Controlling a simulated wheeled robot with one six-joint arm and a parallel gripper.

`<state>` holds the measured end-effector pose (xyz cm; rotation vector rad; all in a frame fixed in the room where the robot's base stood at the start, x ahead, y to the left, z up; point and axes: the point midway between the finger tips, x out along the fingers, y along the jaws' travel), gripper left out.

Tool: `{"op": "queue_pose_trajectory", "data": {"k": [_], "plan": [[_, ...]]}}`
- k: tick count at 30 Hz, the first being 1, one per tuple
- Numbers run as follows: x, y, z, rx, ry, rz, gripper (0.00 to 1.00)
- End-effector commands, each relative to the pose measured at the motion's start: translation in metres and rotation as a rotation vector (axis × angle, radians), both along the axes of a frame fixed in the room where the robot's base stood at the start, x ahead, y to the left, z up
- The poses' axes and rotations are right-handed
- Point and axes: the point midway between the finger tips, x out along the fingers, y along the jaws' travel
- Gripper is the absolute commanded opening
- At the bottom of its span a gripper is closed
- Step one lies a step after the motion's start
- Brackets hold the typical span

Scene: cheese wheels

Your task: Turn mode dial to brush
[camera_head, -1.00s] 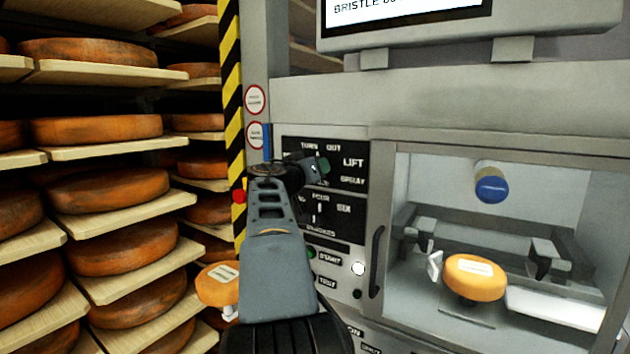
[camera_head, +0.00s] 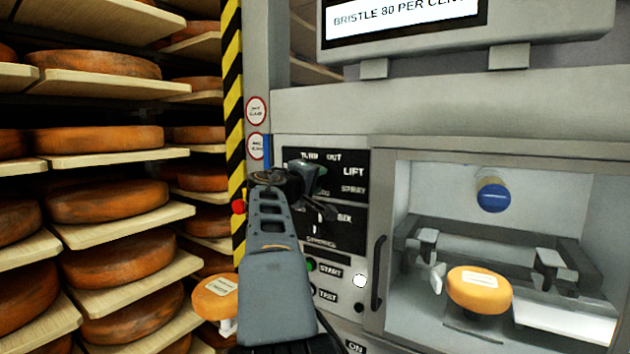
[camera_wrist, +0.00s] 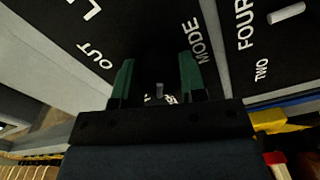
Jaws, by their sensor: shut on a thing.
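The black mode panel (camera_head: 352,160) is on the machine front, with TURN, OUT, LIFT and SPRAY labels readable in the head view. My gripper (camera_head: 310,180) is at its lower left and covers the dial there. In the wrist view my gripper's green fingers (camera_wrist: 157,78) stand on either side of the dark mode dial (camera_wrist: 159,90), shut on it. A small grey mark shows between the fingers. The word MODE is right of the fingers and OUT is to the left. The brush label is not readable; partial letters show by the gripper's base.
Below is a second black panel (camera_head: 350,240) with SIX, then START (camera_head: 330,271) and TEST buttons. A screen (camera_head: 405,15) reads BRISTLE 80 PER CENT. Right is a glazed chamber with an orange cheese wheel (camera_head: 478,286). Cheese shelves (camera_head: 130,225) stand close on the left.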

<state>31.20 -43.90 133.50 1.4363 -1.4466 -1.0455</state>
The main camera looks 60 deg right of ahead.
Motion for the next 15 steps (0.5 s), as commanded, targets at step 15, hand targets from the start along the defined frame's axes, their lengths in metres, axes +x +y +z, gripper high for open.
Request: {"op": "queue_pose_trajectory", "data": {"k": [15], "plan": [[-0.0002, -0.0001, -0.0005, 0.001, 0.123, -0.001, 0.15]]}}
